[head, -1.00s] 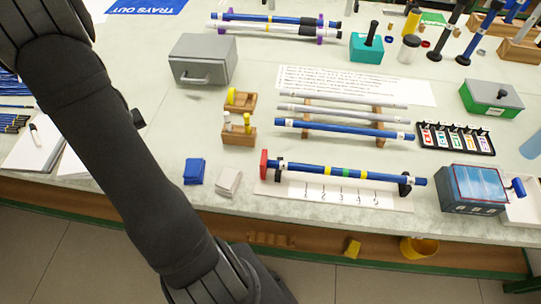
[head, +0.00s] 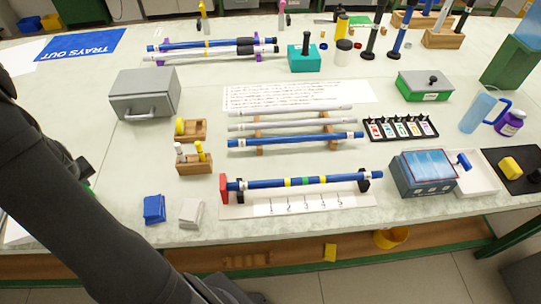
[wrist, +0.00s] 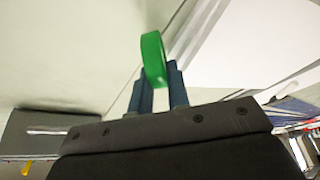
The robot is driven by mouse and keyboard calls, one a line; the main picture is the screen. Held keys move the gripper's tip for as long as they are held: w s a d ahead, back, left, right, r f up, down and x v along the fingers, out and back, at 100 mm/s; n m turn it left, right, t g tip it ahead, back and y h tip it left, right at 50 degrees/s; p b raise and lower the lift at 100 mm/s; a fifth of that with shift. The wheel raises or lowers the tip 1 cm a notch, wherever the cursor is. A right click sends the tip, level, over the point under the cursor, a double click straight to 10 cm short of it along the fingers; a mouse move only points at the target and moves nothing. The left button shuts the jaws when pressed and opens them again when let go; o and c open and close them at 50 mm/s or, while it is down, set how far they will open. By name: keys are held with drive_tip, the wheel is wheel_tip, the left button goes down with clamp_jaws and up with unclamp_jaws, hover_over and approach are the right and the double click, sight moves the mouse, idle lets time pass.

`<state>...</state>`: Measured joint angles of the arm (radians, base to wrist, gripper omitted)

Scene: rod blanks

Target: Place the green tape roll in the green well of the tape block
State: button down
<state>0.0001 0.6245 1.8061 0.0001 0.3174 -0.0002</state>
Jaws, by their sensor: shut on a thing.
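The green tape roll (wrist: 153,58) is in the wrist view, upright between the fingertips of my gripper (wrist: 159,84). The gripper is shut on the roll and holds it up, with a pale surface behind it. In the head view my gripper and the green roll are out of sight; only my dark arm shows at the lower left. A small wooden block (head: 195,134) with a yellow roll (head: 180,127) in it stands left of the middle of the table. It may be the tape block. I cannot make out a green well in it.
A grey metal box (head: 145,95) is behind and left. Blue (head: 154,209) and white (head: 190,213) cloths lie in front. Rod racks and a rod stand (head: 240,212) are right.

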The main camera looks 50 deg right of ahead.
drive_tip(key=d+r, duration=0.1)
drive_tip(key=d, duration=0.3)
drive_tip(key=d+m, duration=0.1)
drive_tip(key=d, duration=0.3)
drive_tip(key=d+r+m+h, duration=0.1)
drive_tip(key=d, duration=0.3)
drive_tip(key=shift+s+r, duration=0.1)
drive_tip(key=shift+r, duration=0.25)
drive_tip(key=s+d+r+m+h, duration=0.1)
drive_tip(key=s+d+r+m, duration=0.15)
drive_tip(key=s+d, duration=0.55)
drive_tip(key=s+d+r+m+g, duration=0.1)
drive_tip(key=s+d+r+m, duration=0.15)
drive_tip(key=d, duration=1.05)
drive_tip(key=s+d+r+m+h, duration=0.1)
drive_tip(key=s+d+r+m, duration=0.15)
drive_tip(key=s+d, duration=0.55)
drive_tip(key=shift+n, duration=0.25)
drive_tip(key=shift+w+a+f, duration=0.25)
drive_tip(key=shift+w+f, duration=1.4)
drive_tip(key=shift+w, duration=0.4)
drive_tip(key=shift+w+a+f, duration=0.2)
drive_tip(key=shift+w+f, duration=1.45)
drive_tip(key=shift+w, duration=0.45)
drive_tip(key=shift+w+a+f, duration=0.25)
drive_tip(key=shift+w+f, duration=1.4)
drive_tip(key=shift+w, duration=0.4)
